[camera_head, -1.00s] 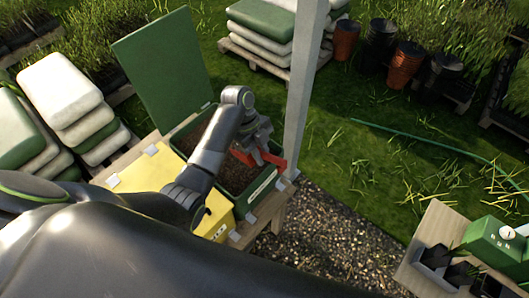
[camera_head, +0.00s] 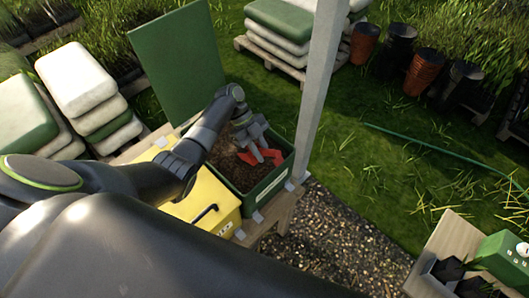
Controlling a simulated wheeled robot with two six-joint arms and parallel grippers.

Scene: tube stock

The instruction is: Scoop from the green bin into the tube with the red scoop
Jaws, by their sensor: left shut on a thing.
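The green bin (camera_head: 262,194) stands with its lid (camera_head: 178,58) up and brown soil (camera_head: 232,174) inside. My left gripper (camera_head: 257,148) is over the bin, shut on the red scoop (camera_head: 268,154). The scoop is low in the bin, at or just above the soil; I cannot tell whether it is in the soil or how full it is. My arm hides part of the bin's left side. My right gripper is not in view, and I cannot make out the tube.
A yellow bin (camera_head: 215,195) with a black handle stands left of the green bin on a wooden bench. A grey post (camera_head: 318,90) rises close to the green bin's right. A green machine with black pots (camera_head: 447,268) stands at the lower right.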

